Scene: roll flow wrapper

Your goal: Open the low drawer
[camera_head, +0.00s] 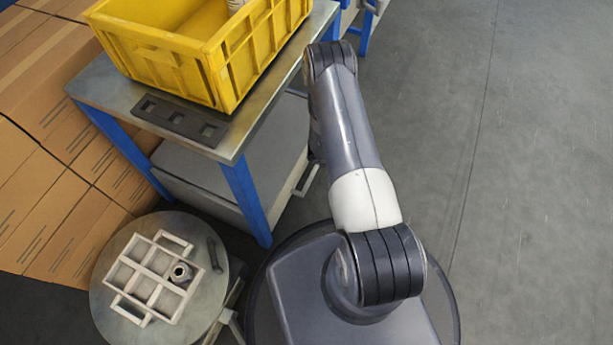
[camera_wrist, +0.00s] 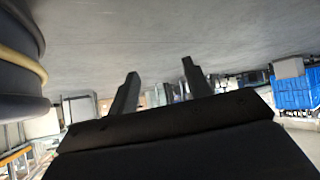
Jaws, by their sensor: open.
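A grey drawer unit (camera_head: 207,203) sits low under the workbench, between its blue legs. A pale bar handle (camera_head: 306,180) shows at its right side, close beside my arm. I cannot tell how far the drawer is open, as the bench top and my arm hide part of it. My gripper (camera_wrist: 160,68) shows in the wrist view with its two dark fingers apart and nothing between them. In the head view my gripper is mostly hidden behind my arm, near the bench's right side. The drawer cannot be made out in the wrist view.
A yellow crate (camera_head: 165,58) and a dark plate with square holes (camera_head: 180,121) rest on the bench top (camera_head: 100,83). A round table (camera_head: 213,297) at lower left bears a pale divided tray (camera_head: 128,308). Cardboard boxes (camera_head: 58,120) line the left. The floor (camera_head: 530,180) at right is clear.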

